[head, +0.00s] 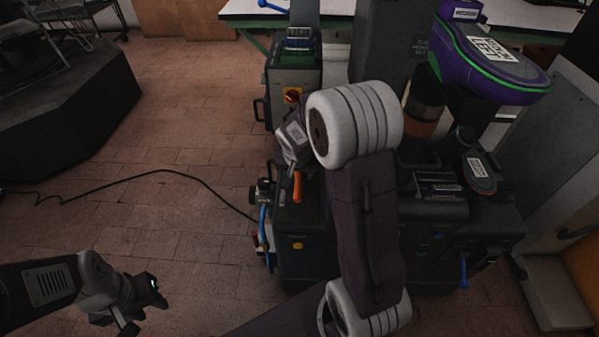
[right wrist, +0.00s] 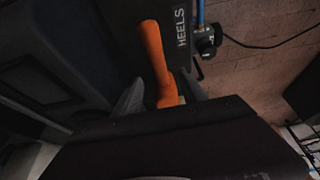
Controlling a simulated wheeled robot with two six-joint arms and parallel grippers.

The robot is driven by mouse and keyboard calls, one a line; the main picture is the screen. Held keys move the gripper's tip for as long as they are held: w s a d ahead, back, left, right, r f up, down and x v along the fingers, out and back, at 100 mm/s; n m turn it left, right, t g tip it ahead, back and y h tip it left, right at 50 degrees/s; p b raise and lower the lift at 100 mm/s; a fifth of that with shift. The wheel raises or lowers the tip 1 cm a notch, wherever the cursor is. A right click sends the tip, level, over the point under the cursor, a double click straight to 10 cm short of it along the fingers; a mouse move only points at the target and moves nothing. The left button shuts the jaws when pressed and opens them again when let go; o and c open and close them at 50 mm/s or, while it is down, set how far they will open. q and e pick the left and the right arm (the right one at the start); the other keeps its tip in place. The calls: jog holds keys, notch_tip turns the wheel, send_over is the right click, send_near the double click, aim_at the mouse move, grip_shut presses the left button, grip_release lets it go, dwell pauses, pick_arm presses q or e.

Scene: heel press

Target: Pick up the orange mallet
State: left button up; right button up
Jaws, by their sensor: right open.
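The orange mallet (head: 297,187) shows as a short orange bar on the near left part of the dark press. In the right wrist view its orange handle (right wrist: 153,52) runs down between the fingers of my right gripper (right wrist: 162,92). That gripper is open, with one grey finger on each side of the orange part; whether either finger touches it I cannot tell. The mallet's lower end is hidden by the gripper body. My left gripper (head: 143,297) is at the lower left over the floor, away from the mallet; its jaw state is unclear.
The dark press (head: 310,255) has a purple and green part (head: 495,65) at upper right. Blue hoses and fittings (head: 263,222) stand at its left side, near the mallet. A black cable (head: 150,176) crosses the open brick floor. A dark platform (head: 65,115) is at far left.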

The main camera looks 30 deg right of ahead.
aim_at(299, 179)
jog(key=x, duration=0.1)
jog(key=b+x, duration=0.1)
jog(key=x, duration=0.1)
jog(key=b+x, duration=0.1)
jog(key=shift+s+a+f, duration=0.15)
jog(key=shift+s+f, duration=0.1)
jog(key=shift+f, duration=0.2)
jog(key=shift+w+f, duration=0.2)
jog(key=shift+r, duration=0.15)
jog(key=shift+f+b, duration=0.3)
jog(key=shift+b, duration=0.05)
jog(key=shift+r, duration=0.1)
grip_shut()
